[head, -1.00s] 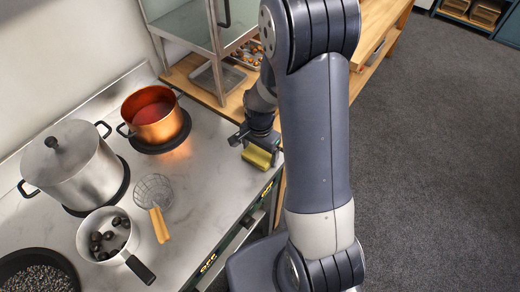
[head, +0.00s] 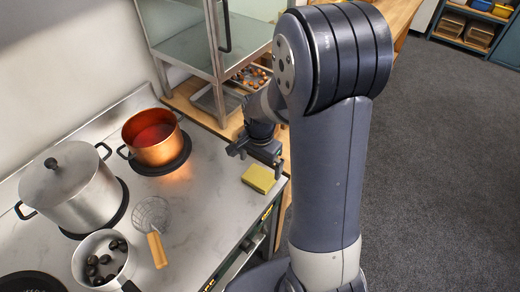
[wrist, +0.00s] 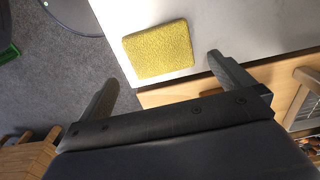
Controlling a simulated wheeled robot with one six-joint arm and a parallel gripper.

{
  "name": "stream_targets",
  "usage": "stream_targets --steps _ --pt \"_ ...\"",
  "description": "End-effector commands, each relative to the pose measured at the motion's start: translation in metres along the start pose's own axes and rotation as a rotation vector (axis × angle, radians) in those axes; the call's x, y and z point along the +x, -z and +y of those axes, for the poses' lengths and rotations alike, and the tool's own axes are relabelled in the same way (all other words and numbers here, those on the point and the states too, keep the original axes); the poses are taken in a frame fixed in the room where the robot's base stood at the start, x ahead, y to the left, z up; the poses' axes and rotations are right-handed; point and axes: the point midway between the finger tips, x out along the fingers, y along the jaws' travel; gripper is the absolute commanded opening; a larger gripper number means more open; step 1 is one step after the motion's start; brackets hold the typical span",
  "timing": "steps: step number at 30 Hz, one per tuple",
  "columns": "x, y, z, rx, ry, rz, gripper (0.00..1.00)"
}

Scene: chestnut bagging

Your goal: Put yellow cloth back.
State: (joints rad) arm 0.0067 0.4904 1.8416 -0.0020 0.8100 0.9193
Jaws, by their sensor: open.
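The yellow cloth (head: 259,178) lies flat, a thick folded square, on the right front corner of the stove top. It also shows in the wrist view (wrist: 158,50), beyond my fingertips and between them. My gripper (head: 254,150) is above and a little behind the cloth, apart from it. In the wrist view my gripper (wrist: 165,78) has its two fingers wide apart with nothing between them.
A copper pot (head: 152,138), a lidded steel pot (head: 68,187), a saucepan of chestnuts (head: 100,258) and a strainer (head: 152,214) stand on the stove top (head: 205,190). A glass-doored cabinet (head: 205,45) rises behind. The surface left of the cloth is clear.

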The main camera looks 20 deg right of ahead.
Motion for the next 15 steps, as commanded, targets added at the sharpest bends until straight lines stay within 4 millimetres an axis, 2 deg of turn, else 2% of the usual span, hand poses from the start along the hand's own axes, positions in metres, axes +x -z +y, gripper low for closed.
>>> stream_targets --steps 3,7,12,15 --pt "-0.025 0.001 -0.001 0.0 0.006 0.004 1.0" --pt "-0.047 0.001 -0.001 0.0 0.004 0.003 1.0" --pt "-0.063 0.0 0.0 0.0 0.001 0.001 1.0" --pt "-0.066 0.0 0.0 0.0 0.0 0.0 1.0"
